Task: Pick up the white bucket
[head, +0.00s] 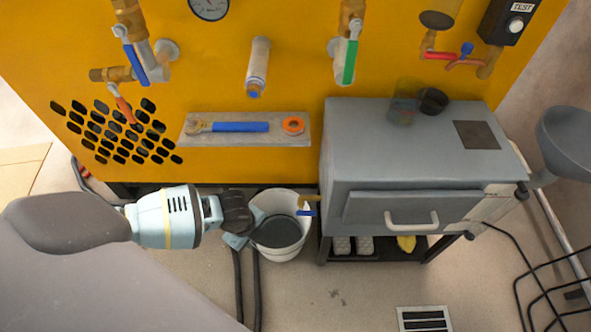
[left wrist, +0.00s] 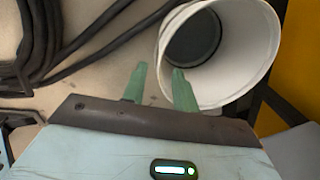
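The white bucket (head: 279,255) stands upright on the floor below the yellow panel, just left of the grey cabinet, with a dark interior. My left gripper (head: 249,228) is at the bucket's left side, close to its rim. In the left wrist view, the two green fingers (left wrist: 159,78) are apart with nothing clearly held between them. One finger overlaps the near edge of the white bucket (left wrist: 247,68), and the other is outside it. I cannot tell whether they touch the rim. My right gripper is not in view.
The grey cabinet (head: 420,150) with a drawer handle stands close right of the bucket. A small blue-handled tap (head: 307,212) sits over the bucket's right edge. Dark hoses (head: 247,285) run along the floor beside it. A shelf (head: 250,137) holds tools above. Open floor lies in front.

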